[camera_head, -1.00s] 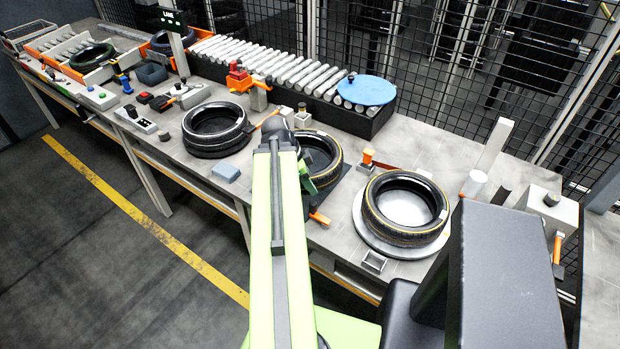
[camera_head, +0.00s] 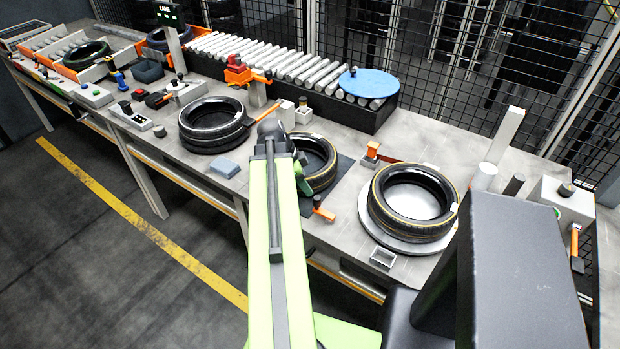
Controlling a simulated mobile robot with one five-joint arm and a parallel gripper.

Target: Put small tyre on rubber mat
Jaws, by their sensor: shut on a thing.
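The small tyre (camera_head: 325,152) is black and lies nearly flat over the dark rubber mat (camera_head: 345,172) at the middle of the bench. The mat's right part shows bare beside it. My gripper (camera_head: 302,180) is at the tyre's near left side, shut on it. My arm hides the tyre's left part and most of the jaws. I cannot tell whether the tyre rests fully on the mat or is slightly above it.
Stacked black tyres (camera_head: 207,143) stand left of my arm, near a grey-blue block (camera_head: 224,169). A large tyre (camera_head: 378,205) lies on a round metal plate (camera_head: 372,238) to the right. An orange-handled tool (camera_head: 323,212) lies in front of the mat. A roller conveyor (camera_head: 265,62) runs behind.

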